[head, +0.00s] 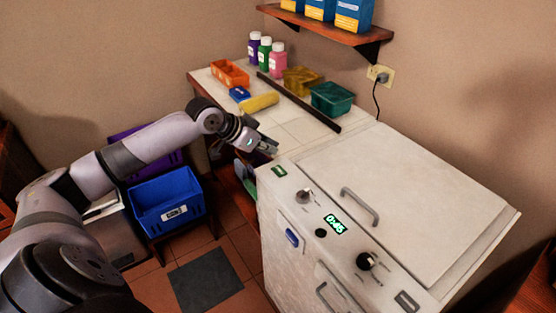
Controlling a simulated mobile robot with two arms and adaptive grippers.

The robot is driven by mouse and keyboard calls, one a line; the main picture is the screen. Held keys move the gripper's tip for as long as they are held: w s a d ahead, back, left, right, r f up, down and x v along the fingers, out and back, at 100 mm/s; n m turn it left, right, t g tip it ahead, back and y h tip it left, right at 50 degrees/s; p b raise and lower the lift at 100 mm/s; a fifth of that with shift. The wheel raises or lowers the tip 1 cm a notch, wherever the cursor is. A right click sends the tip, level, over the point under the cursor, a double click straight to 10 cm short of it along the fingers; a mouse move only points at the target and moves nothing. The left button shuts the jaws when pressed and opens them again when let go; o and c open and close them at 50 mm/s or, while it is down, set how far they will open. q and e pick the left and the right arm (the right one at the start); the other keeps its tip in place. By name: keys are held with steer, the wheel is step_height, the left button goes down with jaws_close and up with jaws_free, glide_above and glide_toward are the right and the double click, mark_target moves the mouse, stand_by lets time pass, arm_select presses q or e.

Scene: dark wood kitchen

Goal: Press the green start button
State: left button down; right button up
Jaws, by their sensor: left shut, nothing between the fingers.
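A white machine (400,185) with a lid stands at the right. A small green rectangular button (279,170) sits at the left end of its sloped control panel. My left gripper (270,147) is shut and empty. In the picture its fingertips appear just above the green button, near the machine's back left corner. I see a gap between them and cannot tell how far apart they are in depth. My right gripper is not in view.
A handle (360,206) stands up from the lid. Behind is a counter with bottles, bins and a yellow roll (259,103). A blue crate (168,203) stands below my arm.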

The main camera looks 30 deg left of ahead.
mark_target(278, 172)
arm_select(q)
steer(key=x, duration=0.3)
steer(key=shift+w+d+f+p, duration=0.2)
steer(key=shift+w+p, duration=0.1)
steer(key=shift+w, duration=0.05)
step_height(278, 172, down, 3)
steer(key=shift+r+p, duration=0.15)
steer(key=shift+p, duration=0.15)
steer(key=shift+f, duration=0.75)
steer(key=shift+f, duration=0.15)
